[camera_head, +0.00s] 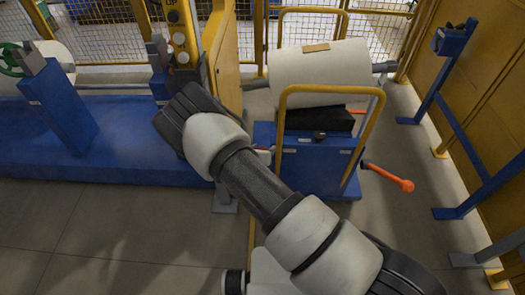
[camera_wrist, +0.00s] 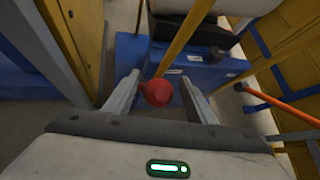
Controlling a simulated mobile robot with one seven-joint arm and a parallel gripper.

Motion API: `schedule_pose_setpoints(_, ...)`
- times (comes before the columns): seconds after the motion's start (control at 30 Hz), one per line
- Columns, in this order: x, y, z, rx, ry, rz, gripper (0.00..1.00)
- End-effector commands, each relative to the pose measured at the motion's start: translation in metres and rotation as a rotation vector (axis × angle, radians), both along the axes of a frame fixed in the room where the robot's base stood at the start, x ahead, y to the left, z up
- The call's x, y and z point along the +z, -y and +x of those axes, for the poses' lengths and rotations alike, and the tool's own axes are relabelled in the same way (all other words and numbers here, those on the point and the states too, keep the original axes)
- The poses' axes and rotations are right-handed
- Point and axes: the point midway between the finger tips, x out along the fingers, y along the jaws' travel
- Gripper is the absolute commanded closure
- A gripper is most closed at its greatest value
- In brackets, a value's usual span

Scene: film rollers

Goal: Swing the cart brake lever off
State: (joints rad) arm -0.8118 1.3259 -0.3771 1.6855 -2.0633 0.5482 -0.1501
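The cart (camera_head: 315,160) has a blue body, a yellow tube frame and a large white roll on top. A red knob (camera_wrist: 157,93) shows in the wrist view beside the blue cart body, between my gripper's fingers (camera_wrist: 159,82). My gripper is open; I cannot tell whether the fingers touch the knob. In the head view only a small bit of red shows at the cart's left side, and my arm hides my gripper. An orange-red lever (camera_head: 388,178) sticks out at the cart's right side; it also shows in the wrist view (camera_wrist: 280,105). Which one is the brake lever is not marked.
A blue machine base (camera_head: 110,145) stands left, with a yellow column (camera_head: 222,60) close to the cart. A blue stand (camera_head: 447,120) and yellow fence panels (camera_head: 480,90) are on the right. The grey floor (camera_head: 80,225) at front left is clear.

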Motion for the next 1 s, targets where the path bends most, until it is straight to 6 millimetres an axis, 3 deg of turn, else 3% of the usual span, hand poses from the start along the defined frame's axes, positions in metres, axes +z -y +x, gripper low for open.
schedule_pose_setpoints(0.37,0.006,-0.006,-0.01,0.002,-0.005,0.002,0.5)
schedule_pose_setpoints(1.0,0.09,-0.047,-0.114,0.003,-0.002,0.002,0.5)
